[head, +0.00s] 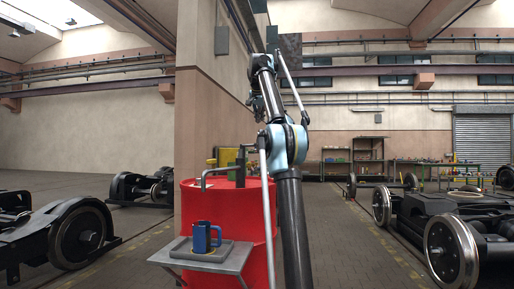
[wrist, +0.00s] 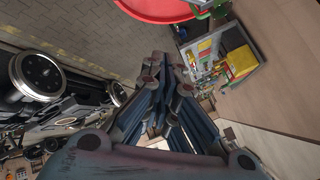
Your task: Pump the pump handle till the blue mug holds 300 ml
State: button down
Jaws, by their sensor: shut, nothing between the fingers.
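The blue mug (head: 206,238) stands upright on a grey tray (head: 176,246) on a small stand; its contents cannot be seen. Behind it is a red drum (head: 230,215) with a grey pump spout (head: 218,171) on top, its outlet bent down above the mug. My gripper (wrist: 158,62) is shut and empty in the wrist view, below the drum's red rim (wrist: 160,10) in the picture. In the head view my arm hides part of the drum's surroundings.
A pinkish pillar and wall (head: 207,100) rise behind the drum. Wheeled bogies stand at left (head: 75,235) and right (head: 450,240). Workbenches (head: 430,170) with small items are at the back. Paved floor (head: 345,240) is clear right of my arm.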

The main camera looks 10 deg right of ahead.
jog(key=shift+a+f, duration=0.15)
jog(key=shift+s+f, duration=0.1)
jog(key=shift+f, duration=4.15)
jog(key=shift+f, duration=0.1)
jog(key=shift+f, duration=0.25)
